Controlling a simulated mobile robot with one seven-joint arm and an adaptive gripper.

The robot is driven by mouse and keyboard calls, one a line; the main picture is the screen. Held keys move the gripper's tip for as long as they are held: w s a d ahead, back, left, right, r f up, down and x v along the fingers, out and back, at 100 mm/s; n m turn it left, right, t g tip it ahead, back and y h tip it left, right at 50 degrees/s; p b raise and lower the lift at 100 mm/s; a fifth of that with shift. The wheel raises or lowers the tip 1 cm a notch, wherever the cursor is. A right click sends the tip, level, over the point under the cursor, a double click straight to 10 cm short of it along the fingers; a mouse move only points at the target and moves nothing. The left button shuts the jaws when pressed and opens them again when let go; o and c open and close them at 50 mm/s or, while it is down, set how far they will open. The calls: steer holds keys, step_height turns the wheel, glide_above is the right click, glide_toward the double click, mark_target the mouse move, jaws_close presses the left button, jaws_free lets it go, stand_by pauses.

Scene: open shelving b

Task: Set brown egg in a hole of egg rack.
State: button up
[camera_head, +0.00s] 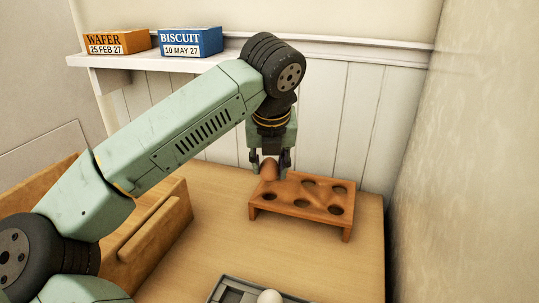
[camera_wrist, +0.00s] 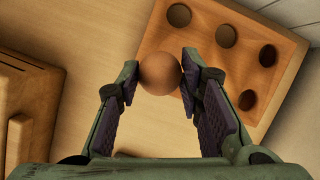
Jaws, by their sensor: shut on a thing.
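The brown egg (camera_head: 269,170) is between the fingers of my gripper (camera_head: 270,166), which is shut on it. In the wrist view the egg (camera_wrist: 160,73) shows between the two fingertips (camera_wrist: 161,76). The egg rack (camera_head: 308,204) is a wooden stand with several round holes, on the table. The egg is at the rack's back left corner in the head view. In the wrist view the rack (camera_wrist: 200,62) lies beyond and right of the egg, which covers part of its edge. I cannot tell whether the egg touches the rack. The holes that I see are empty.
A grey tray (camera_head: 231,290) with a pale egg (camera_head: 269,297) is at the table's front edge. A wooden box-like holder (camera_head: 150,235) stands on the left. A wall shelf (camera_head: 130,62) holds a WAFER box (camera_head: 117,42) and a BISCUIT box (camera_head: 190,42). A wall is close on the right.

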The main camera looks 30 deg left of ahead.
steer(key=shift+w+f, duration=0.1)
stand_by(0.3)
steer(key=shift+w+a, duration=0.15)
steer(key=shift+w, duration=0.05)
steer(key=shift+b, duration=0.3)
steer(key=shift+f+b, duration=0.4)
steer(key=shift+b, duration=0.1)
steer(key=shift+f+b, duration=2.1)
steer(key=shift+f, duration=0.15)
stand_by(1.3)
steer(key=o, duration=0.8)
